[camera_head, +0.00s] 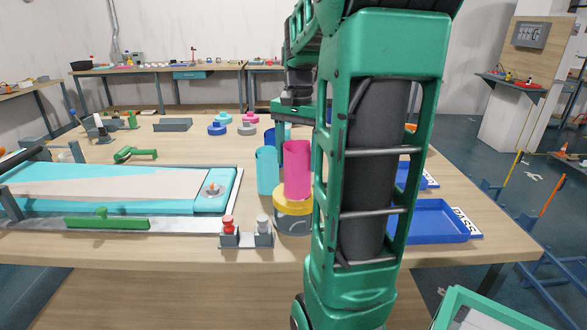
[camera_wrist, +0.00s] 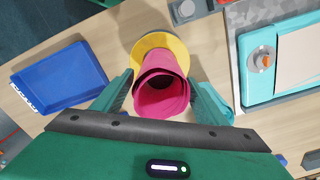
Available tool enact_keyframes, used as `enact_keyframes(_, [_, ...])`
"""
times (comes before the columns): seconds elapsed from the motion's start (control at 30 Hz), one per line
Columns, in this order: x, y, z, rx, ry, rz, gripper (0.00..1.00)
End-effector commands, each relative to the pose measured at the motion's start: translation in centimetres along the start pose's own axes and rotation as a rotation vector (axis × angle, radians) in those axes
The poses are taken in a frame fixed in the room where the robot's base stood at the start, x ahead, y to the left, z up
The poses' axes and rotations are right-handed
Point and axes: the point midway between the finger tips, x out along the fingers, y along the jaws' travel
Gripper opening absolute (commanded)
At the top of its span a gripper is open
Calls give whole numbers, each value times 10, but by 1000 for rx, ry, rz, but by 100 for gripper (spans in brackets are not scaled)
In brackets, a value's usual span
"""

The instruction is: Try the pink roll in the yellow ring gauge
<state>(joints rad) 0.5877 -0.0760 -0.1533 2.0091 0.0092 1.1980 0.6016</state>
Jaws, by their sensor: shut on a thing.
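The pink roll (camera_head: 297,172) is upright just above or in the yellow ring gauge (camera_head: 293,201), which sits on a grey round base near the table's front. In the wrist view the roll (camera_wrist: 162,92) hides most of the yellow ring (camera_wrist: 158,44), so I cannot tell how far it is inside. My gripper (camera_wrist: 163,96) is shut on the pink roll, one finger on each side. In the head view my arm hides part of the gripper.
A teal roll (camera_head: 267,171) stands just left of the pink one. A small stand with red and grey knobs (camera_head: 245,235) is in front. A blue tray (camera_head: 432,222) marked PASS is at right.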

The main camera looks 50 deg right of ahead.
Motion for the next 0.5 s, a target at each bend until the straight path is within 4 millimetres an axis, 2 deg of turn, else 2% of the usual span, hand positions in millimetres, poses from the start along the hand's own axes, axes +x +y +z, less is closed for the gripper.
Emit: enact_keyframes(0.5, [-9,0,0,0,1,-1,33])
